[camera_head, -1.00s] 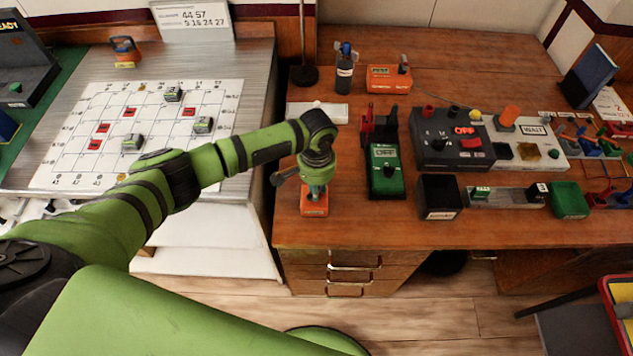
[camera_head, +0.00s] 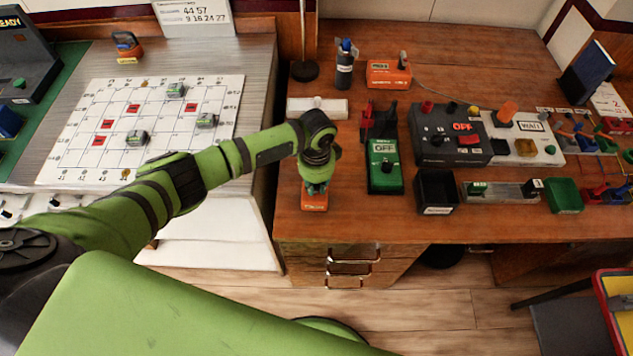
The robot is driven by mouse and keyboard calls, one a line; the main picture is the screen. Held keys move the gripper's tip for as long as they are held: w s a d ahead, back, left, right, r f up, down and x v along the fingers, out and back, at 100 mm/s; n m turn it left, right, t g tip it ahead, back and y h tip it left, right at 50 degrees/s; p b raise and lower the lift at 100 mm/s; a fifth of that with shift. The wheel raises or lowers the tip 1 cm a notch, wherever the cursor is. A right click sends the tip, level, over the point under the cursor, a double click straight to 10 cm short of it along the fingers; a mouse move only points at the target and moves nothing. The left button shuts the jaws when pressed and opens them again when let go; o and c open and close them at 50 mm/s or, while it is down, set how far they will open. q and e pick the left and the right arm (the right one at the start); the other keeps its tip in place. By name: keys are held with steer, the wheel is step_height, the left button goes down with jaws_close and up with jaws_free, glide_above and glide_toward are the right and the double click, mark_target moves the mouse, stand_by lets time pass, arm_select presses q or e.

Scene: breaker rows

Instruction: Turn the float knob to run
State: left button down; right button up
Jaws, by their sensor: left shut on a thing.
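A small orange box (camera_head: 314,203) stands near the front left edge of the wooden desk, with a label on its front too small to read. My left gripper (camera_head: 315,186) points straight down onto its top and is shut on the float knob there. The gripper and wrist hide the knob, so its setting cannot be told. My right gripper is not in view.
Right of the orange box stands a green box (camera_head: 384,165) reading OFF, with a black open bin (camera_head: 437,191) beyond it. A dark panel (camera_head: 450,135) reading OFF and a white unit (camera_head: 523,139) reading WAIT stand behind. Bare desk lies around the orange box.

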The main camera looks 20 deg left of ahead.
mark_target(317, 187)
arm_select(q)
steer(key=shift+d+m, duration=0.1)
steer(key=shift+m, duration=0.2)
steer(key=c, duration=1.1)
jaws_free()
step_height(317, 187, up, 12)
steer(key=shift+r, duration=0.1)
